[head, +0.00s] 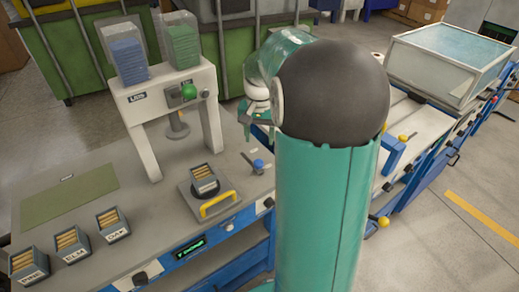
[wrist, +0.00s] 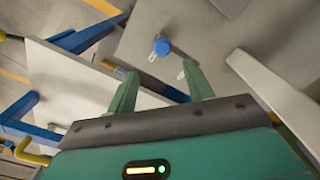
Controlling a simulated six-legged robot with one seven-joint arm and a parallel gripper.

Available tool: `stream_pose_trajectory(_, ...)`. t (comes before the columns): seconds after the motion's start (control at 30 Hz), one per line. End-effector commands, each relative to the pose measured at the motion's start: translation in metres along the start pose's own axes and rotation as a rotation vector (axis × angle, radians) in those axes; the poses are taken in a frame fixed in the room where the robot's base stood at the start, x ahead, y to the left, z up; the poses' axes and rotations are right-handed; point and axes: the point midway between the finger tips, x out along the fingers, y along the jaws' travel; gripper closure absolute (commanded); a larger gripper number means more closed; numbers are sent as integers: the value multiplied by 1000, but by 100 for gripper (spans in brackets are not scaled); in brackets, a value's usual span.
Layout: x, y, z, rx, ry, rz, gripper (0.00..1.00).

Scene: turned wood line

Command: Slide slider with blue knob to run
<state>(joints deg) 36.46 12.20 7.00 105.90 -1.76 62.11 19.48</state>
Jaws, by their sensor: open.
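The slider's blue knob (head: 258,164) stands at the right end of the grey bench top, right of the plate with the yellow handle. In the wrist view the round blue knob (wrist: 162,46) shows just beyond my fingertips, between their lines, and apart from them. Small pale marks lie near it, too small to read, so I cannot tell which is run. My gripper (wrist: 160,68) is open and empty. In the head view my gripper (head: 251,132) hangs above and behind the knob, partly hidden by my arm.
A white press frame (head: 145,110) with a green button stands left of the knob. A plate with a yellow handle (head: 217,205) holds a box of wood pieces (head: 202,178). Boxes marked PINE (head: 30,265), ELM (head: 70,246) and another stand front left. A white conveyor (head: 400,120) lies right.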

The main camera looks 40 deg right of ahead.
Motion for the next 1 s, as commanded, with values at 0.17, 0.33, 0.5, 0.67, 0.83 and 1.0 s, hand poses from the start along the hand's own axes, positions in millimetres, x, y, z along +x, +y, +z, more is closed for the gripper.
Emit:
stream_pose_trajectory(0.17, -29, 0, 0, 0, 0, 0, 48)
stream_pose_trajectory(0.33, -39, 0, 0, 0, -1, 0, 48)
stream_pose_trajectory(0.5, -39, 0, 0, 0, -2, 0, 48)
stream_pose_trajectory(0.67, -39, 0, 0, 0, -2, 0, 48)
stream_pose_trajectory(0.83, -38, 0, 0, 0, -2, 0, 48)
stream_pose_trajectory(1.0, -38, 0, 0, 1, -1, 0, 48)
